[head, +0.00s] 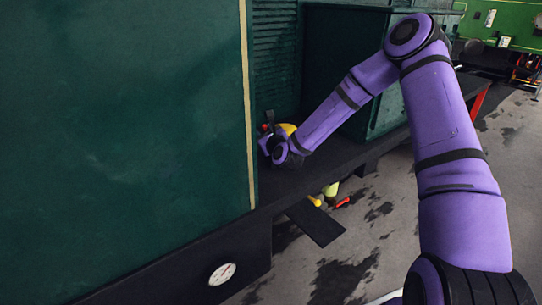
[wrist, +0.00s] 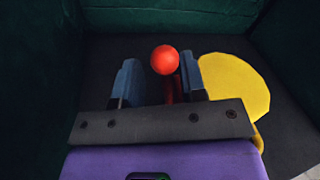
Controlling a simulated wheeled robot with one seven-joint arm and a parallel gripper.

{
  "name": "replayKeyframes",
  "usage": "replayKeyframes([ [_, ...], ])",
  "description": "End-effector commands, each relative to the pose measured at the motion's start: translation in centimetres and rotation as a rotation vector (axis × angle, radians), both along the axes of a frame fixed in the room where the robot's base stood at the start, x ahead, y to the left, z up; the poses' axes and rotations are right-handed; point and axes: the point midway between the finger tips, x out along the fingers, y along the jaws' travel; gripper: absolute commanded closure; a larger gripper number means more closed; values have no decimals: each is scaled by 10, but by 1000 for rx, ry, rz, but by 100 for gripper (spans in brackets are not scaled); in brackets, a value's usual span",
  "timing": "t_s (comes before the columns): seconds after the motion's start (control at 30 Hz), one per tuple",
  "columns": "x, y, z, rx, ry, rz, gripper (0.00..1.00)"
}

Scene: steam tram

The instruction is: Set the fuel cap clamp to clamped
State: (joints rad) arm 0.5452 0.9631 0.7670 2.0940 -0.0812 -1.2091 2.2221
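The fuel cap clamp shows in the wrist view as a red ball knob (wrist: 164,59) on a short red stem (wrist: 169,92). A flat yellow round cap (wrist: 234,82) lies to its right, partly covered by my gripper. My gripper (wrist: 161,76) is open, with one blue finger on each side of the stem. The stem is closer to the right finger; I cannot tell whether they touch. In the head view the red knob (head: 265,127) and yellow cap (head: 288,129) peek out behind my wrist, on the dark ledge, and the fingers are mostly hidden.
A large green panel (head: 120,120) stands to the left and a green box (head: 345,60) to the right, so the cap sits in a recess. The dark ledge (head: 345,158) runs along the front. A step (head: 315,222) and a round gauge (head: 222,273) are below.

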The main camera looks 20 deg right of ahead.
Motion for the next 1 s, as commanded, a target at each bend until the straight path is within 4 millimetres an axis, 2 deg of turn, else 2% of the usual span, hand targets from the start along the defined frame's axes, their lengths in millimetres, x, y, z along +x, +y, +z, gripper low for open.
replayKeyframes([
  [0.37, -6, 19, -9, -227, -74, 3, 62],
  [1.0, -102, 9, -9, -223, -70, 1, 62],
])
